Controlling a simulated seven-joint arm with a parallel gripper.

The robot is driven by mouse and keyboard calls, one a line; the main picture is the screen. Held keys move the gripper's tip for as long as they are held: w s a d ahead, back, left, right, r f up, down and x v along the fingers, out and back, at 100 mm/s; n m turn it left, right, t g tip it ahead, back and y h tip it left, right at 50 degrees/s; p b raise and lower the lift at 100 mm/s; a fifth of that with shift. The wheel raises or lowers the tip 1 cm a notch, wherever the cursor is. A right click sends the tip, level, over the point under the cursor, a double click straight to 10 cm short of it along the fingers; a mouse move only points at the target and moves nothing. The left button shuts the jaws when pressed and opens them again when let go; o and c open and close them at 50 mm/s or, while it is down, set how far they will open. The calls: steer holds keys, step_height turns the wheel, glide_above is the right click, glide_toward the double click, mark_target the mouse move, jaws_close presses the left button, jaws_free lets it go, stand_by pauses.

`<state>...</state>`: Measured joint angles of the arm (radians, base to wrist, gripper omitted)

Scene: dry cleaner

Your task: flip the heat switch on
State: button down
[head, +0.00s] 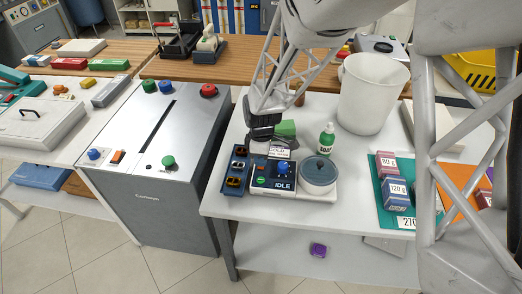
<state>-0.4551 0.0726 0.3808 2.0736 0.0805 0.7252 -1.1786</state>
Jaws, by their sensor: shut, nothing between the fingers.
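Which control is the heat switch I cannot tell; no heat label is readable. My gripper (263,136) is shut and empty just above and behind the panel's left part. It partly hides the panel's back edge. Contact cannot be judged.
A blue tray (226,187) with small parts adjoins the device on the left. A green bottle (326,140) and white bucket (373,95) stand behind. Boxes on a teal mat (382,164) lie right. A metal cabinet (142,133) with an orange rocker switch (117,156) stands left, across a gap.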

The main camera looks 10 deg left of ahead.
steer(key=shift+f, duration=0.4)
steer(key=shift+s+f, duration=0.15)
steer(key=shift+f, duration=0.05)
steer(key=shift+w, duration=0.2)
steer(key=shift+w+r, duration=0.25)
steer(key=shift+w, duration=0.35)
steer(key=shift+r, duration=0.2)
stand_by(0.4)
step_height(320, 180, up, 14)
steer(key=w, duration=0.1)
steer(key=shift+w+f, duration=0.25)
steer(key=shift+w, duration=0.1)
steer(key=shift+s, duration=0.1)
stand_by(0.5)
